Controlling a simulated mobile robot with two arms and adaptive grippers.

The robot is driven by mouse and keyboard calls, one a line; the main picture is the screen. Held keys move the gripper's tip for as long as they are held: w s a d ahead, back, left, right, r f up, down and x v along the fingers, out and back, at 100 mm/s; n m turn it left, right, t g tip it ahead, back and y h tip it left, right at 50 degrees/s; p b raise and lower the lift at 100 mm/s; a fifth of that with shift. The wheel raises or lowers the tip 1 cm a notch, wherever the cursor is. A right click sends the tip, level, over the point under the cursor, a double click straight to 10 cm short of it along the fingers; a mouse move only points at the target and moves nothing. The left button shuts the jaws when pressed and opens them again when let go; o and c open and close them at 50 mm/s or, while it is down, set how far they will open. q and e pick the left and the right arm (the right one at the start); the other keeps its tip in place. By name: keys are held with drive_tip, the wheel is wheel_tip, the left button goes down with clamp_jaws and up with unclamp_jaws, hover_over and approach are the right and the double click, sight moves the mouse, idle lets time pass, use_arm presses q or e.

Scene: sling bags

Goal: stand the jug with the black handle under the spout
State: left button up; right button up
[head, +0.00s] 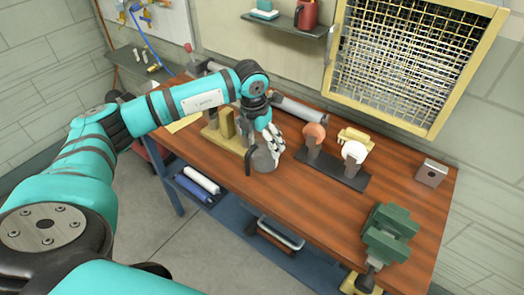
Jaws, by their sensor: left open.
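A grey jug (264,159) with a black handle (248,163) stands on the wooden workbench (310,205), near its front edge. The handle is on the jug's left side. My left gripper (272,145) reaches down from above at the jug's right and upper side. It is open and partly covers the jug. I cannot tell whether its fingers touch the jug. I cannot make out a spout with certainty. My right gripper is not in view.
A wooden stand with upright blocks (227,122) is just left of the jug. A grey cylinder (300,108) lies behind. A dark base (335,172) with orange and white round tops stands right. A green vise (388,232) and metal box (431,172) are farther right.

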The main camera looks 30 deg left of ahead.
use_arm(q)
drive_tip(key=shift+c, duration=0.3)
drive_tip(key=c, duration=1.5)
drive_tip(key=shift+c, duration=0.5)
drive_tip(key=shift+r, duration=0.2)
